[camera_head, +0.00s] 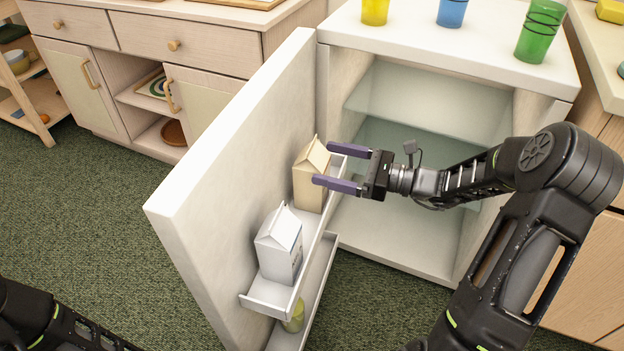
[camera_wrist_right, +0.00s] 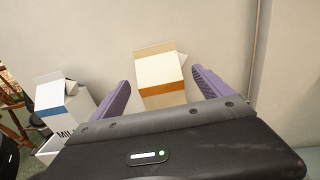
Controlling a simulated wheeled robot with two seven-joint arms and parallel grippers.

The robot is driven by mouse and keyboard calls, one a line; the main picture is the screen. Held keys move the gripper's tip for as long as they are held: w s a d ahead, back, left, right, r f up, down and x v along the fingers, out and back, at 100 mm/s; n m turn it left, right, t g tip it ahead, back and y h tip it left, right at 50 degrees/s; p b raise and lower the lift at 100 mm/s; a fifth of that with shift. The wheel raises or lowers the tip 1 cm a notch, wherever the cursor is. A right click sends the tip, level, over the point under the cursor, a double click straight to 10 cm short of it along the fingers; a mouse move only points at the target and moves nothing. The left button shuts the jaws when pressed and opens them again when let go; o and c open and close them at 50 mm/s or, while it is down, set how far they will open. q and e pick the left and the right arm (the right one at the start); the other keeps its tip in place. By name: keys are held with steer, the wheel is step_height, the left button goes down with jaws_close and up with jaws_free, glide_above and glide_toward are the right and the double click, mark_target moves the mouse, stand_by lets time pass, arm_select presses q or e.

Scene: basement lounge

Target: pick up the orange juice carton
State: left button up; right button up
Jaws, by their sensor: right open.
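The orange juice carton (camera_head: 309,190) is cream with a gabled top and stands upright on the upper door shelf of the open fridge. In the right wrist view, the orange juice carton (camera_wrist_right: 161,78) shows an orange band and lies between the two fingers in the picture. My right gripper (camera_head: 322,165) is open, its purple fingers pointing left at the carton's upper part. The lower finger overlaps the carton in the head view; I cannot tell whether it touches. My left gripper is out of view; only part of its arm shows at lower left.
A white milk carton (camera_head: 280,243) stands nearer on the same door shelf (camera_head: 266,294). A greenish item (camera_head: 294,318) sits on the lower shelf. The open fridge door (camera_head: 215,165) is just beyond the cartons. Yellow, blue and green cups (camera_head: 540,35) stand on the fridge top.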

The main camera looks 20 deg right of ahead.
mark_target(299, 156)
steer(key=b+x, duration=0.1)
steer(key=x, duration=0.2)
steer(key=shift+w+a+f, duration=0.2)
steer(key=shift+a, duration=0.15)
steer(key=shift+w+a+r+b, duration=0.1)
steer(key=shift+w+a+b, duration=0.2)
steer(key=shift+w+a, duration=0.1)
steer(key=shift+c, duration=0.2)
jaws_close()
stand_by(0.5)
steer(key=shift+r, duration=0.1)
